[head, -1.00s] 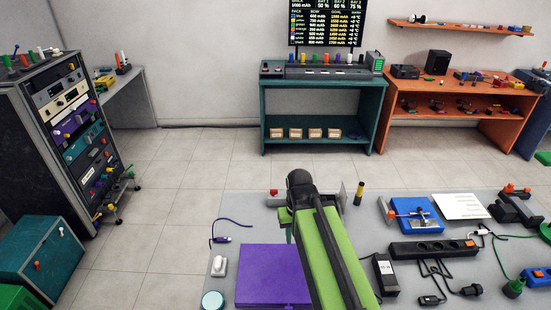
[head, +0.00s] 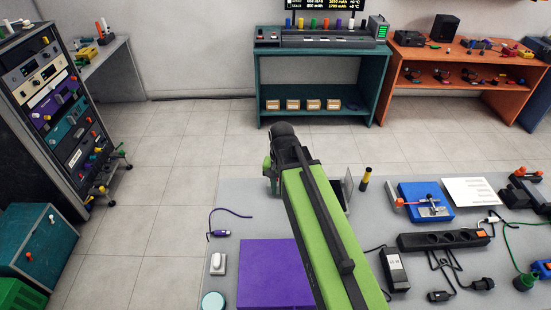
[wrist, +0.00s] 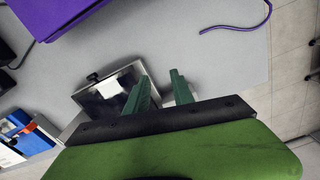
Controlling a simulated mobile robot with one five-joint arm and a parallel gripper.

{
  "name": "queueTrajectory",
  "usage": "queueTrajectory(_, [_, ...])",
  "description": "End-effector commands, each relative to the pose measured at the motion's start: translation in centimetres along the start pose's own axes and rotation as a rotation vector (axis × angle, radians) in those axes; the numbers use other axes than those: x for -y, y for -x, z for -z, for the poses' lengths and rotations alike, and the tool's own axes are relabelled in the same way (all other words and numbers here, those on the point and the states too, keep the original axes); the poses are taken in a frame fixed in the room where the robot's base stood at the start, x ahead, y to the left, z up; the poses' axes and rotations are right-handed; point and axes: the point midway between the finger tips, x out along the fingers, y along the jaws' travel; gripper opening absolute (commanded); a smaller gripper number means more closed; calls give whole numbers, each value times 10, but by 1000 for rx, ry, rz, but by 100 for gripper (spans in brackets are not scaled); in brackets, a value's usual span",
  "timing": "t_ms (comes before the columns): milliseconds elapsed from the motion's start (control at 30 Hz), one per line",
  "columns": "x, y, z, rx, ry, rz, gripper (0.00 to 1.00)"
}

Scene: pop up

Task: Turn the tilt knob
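My gripper (wrist: 160,80) shows in the wrist view with its two green fingers apart and nothing held between them. A small device with a shiny metal plate (wrist: 112,92) lies on the grey table beside the left finger. A small black knob-like part (wrist: 92,77) sits at the plate's edge; I cannot tell whether it is the tilt knob. A pale part (wrist: 168,99) shows between the fingers. In the head view the plate (head: 347,192) is mostly hidden behind my green arm, and my fingertips cannot be made out.
The grey table (head: 235,195) holds a purple panel (head: 272,272), a purple cable (head: 232,212), a black and yellow cylinder (head: 365,179), a blue fixture (head: 425,201) and a power strip (head: 440,240). An instrument rack (head: 60,105) stands at the left. Open floor lies behind the table.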

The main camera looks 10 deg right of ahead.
Motion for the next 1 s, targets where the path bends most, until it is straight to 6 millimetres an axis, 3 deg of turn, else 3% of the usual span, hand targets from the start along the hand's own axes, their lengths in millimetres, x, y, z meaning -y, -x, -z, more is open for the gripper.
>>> queueTrajectory(33, [10, 7, 24, 0, -166, 0, 29])
queueTrajectory(200, [31, 17, 74, 0, -790, 0, 29])
queueTrajectory(400, [44, 23, 107, 0, -1255, 0, 29])
queueTrajectory(533, [45, 23, 112, 0, -1353, 0, 29])
queueTrajectory(767, [44, 16, 111, 0, -1358, 0, 29])
queueTrajectory(1000, [44, -12, 111, 0, -1357, 0, 29])
